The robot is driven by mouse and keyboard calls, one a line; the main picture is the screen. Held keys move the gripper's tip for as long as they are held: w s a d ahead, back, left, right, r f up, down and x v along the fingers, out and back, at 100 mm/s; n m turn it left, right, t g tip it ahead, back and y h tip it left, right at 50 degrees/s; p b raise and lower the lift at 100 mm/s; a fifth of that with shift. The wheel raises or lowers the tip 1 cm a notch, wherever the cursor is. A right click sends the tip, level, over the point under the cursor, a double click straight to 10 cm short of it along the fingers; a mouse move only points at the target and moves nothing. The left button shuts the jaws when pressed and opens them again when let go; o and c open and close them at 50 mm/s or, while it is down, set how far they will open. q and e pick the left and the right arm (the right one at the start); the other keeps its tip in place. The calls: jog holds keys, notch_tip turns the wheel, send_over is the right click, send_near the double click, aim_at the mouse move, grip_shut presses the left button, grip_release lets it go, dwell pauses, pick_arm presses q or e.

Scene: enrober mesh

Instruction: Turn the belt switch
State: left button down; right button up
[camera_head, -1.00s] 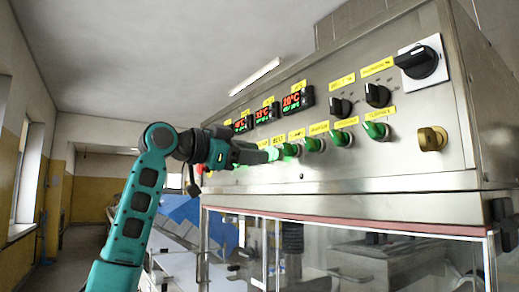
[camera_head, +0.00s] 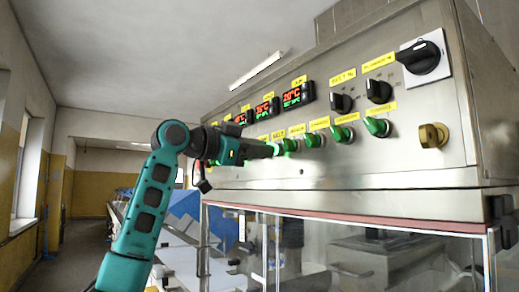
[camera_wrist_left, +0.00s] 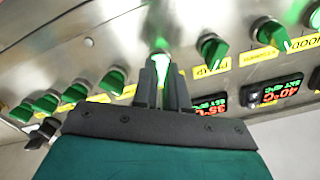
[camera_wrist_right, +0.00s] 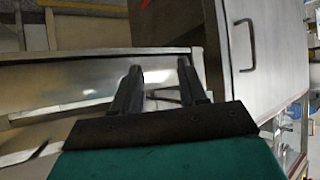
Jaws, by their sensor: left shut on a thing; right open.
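The belt switch (camera_wrist_left: 160,64) is a green knob in a row of green knobs on the steel control panel (camera_head: 350,165). A yellow label reading BELT (camera_head: 278,138) is above its place in the head view. My left gripper (camera_head: 273,150) is at this switch and shut on it; in the left wrist view its two dark fingers (camera_wrist_left: 164,78) stand one on each side of the knob. The fingers hide most of the knob in the head view. My right gripper (camera_wrist_right: 160,82) is open and empty in the right wrist view, away from the panel.
More green knobs (camera_head: 342,134) stand close to the right of the held switch. Above them are red-green displays (camera_head: 291,95), black knobs (camera_head: 378,91) and a large black rotary switch (camera_head: 421,57). A brass knob (camera_head: 432,136) is at right. A steel cabinet with a handle (camera_wrist_right: 245,45) is near my right gripper.

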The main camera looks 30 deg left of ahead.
dwell(0.4)
pick_arm(q)
jog(key=n, duration=1.1)
jog(key=shift+n, duration=0.6)
jog(key=c, duration=1.2)
grip_release()
jog(key=shift+o, duration=0.2)
jog(key=shift+s, duration=0.1)
jog(key=b+v, duration=0.2)
jog(key=v, duration=1)
jog(key=shift+s+b, duration=0.3)
jog(key=shift+s, duration=0.05)
